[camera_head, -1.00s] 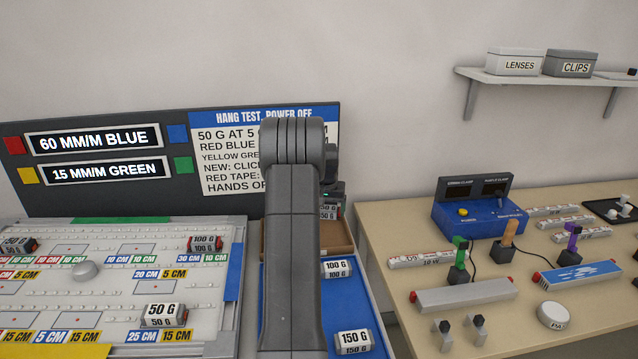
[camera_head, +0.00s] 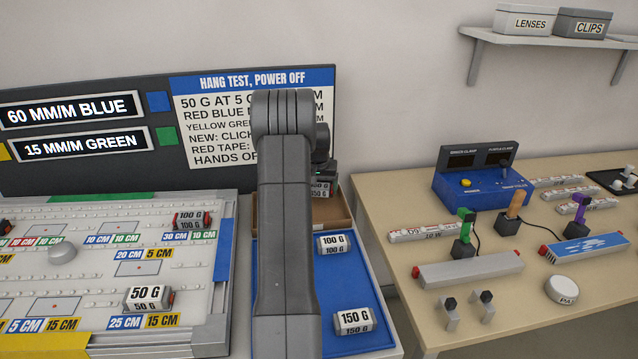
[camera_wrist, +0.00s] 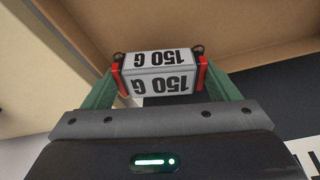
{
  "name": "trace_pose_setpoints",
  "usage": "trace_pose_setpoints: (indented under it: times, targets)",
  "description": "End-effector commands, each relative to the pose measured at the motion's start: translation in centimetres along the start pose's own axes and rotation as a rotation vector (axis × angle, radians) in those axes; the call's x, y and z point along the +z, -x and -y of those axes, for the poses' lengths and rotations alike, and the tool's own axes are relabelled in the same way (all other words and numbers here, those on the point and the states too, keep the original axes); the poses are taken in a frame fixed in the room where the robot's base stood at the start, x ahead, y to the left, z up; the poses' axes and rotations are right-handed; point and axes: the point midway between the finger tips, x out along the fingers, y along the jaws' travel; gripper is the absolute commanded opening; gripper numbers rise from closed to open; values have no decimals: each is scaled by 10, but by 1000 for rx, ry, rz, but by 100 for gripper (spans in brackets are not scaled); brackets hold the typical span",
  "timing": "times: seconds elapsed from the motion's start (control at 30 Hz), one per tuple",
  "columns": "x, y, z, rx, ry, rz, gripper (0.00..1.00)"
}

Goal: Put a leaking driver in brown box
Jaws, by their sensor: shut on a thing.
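My gripper (camera_wrist: 158,80) is shut on a white 150 G driver (camera_wrist: 158,82) with red ends, held crosswise between the green fingers. In the head view the held driver (camera_head: 320,189) shows just right of my arm, over or at the brown box (camera_head: 333,212). My arm hides part of the box. In the wrist view brown walls (camera_wrist: 225,25) lie beyond the driver. I cannot tell whether the driver touches the box floor. I see no clear leak on it.
A blue tray (camera_head: 345,285) in front of the box holds a 100 G driver (camera_head: 333,244) and a 150 G driver (camera_head: 353,321). A pegged board (camera_head: 190,265) with more drivers is left. A wooden bench (camera_head: 400,265) with a blue tester (camera_head: 470,190) is right.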

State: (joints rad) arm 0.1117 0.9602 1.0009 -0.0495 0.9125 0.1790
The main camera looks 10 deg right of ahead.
Motion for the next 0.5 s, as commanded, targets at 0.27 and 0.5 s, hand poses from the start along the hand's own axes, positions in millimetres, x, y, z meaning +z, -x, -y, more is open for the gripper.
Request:
trace_pose_setpoints:
  times: [0.27,0.5]
  targets:
    - [2,-10,0,0,0,-1,55]
    - [2,-10,0,0,0,-1,100]
